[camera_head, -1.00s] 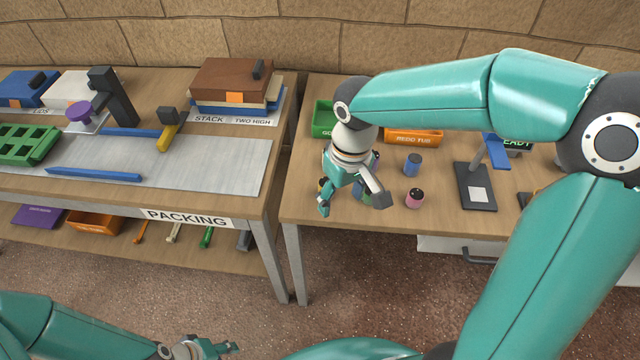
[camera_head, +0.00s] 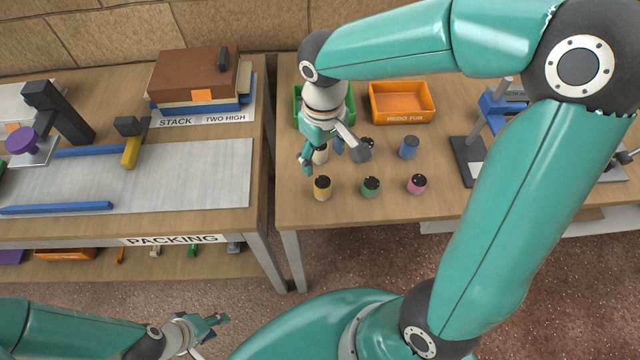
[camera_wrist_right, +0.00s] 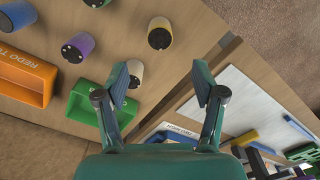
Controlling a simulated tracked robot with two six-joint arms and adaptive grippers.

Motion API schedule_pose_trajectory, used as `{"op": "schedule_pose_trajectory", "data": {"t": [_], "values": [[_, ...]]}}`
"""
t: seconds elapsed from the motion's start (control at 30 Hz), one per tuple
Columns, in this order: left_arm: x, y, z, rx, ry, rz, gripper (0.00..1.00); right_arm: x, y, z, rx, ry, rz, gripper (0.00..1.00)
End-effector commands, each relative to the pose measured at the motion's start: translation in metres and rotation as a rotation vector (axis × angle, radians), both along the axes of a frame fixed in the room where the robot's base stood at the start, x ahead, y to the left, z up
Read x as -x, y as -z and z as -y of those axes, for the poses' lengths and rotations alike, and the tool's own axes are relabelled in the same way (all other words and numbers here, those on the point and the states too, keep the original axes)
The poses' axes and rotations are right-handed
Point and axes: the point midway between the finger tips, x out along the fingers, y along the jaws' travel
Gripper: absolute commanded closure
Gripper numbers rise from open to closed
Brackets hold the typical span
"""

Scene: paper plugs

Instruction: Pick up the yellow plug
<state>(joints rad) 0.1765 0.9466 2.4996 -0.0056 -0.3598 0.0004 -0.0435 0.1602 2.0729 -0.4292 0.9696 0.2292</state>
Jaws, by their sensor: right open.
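The yellow plug (camera_head: 322,188), a short cylinder with a dark top, stands upright at the left of the front row on the right table. In the right wrist view the yellow plug (camera_wrist_right: 160,36) is beyond the fingertips, near the table edge. My right gripper (camera_head: 336,160) is open and empty, pointing down above the back row, behind the yellow plug and apart from it. In the wrist view its open fingers (camera_wrist_right: 165,82) have a white plug (camera_wrist_right: 135,73) by the left fingertip. My left gripper (camera_head: 210,331) is low at the front, away from the tables; its opening is unclear.
A green plug (camera_head: 371,187) and a pink plug (camera_head: 416,184) stand right of the yellow one. A blue plug (camera_head: 409,147) and a purple plug (camera_wrist_right: 78,47) stand behind. An orange bin (camera_head: 402,118) and a green bin (camera_wrist_right: 90,122) are at the back. The packing table (camera_head: 130,228) is left.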

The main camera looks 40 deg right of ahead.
Motion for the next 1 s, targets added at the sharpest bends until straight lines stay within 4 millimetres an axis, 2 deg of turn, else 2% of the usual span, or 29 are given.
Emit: {"op": "schedule_pose_trajectory", "data": {"t": [0.1,0.3,0.57,0.8,1.0], "values": [[0.0,0.001,0.0,0.0,0.0,0.001,0.6,0.0,0.029,-0.001,0.0,-0.004,-0.007,0.31],[0.0,0.002,0.0,0.0,0.0,0.001,0.6,-0.001,0.061,-0.002,0.0,-0.007,-0.004,0.31],[0.0,0.001,0.0,0.0,0.0,0.001,0.6,-0.001,0.076,-0.002,0.0,-0.009,-0.003,0.31],[0.0,-0.002,0.0,0.0,0.0,0.001,0.6,0.001,0.111,-0.001,-0.001,-0.009,-0.005,0.31],[0.0,-0.001,0.0,0.0,0.0,0.001,0.6,0.0,0.122,-0.002,-0.002,-0.009,0.0,0.31]]}}
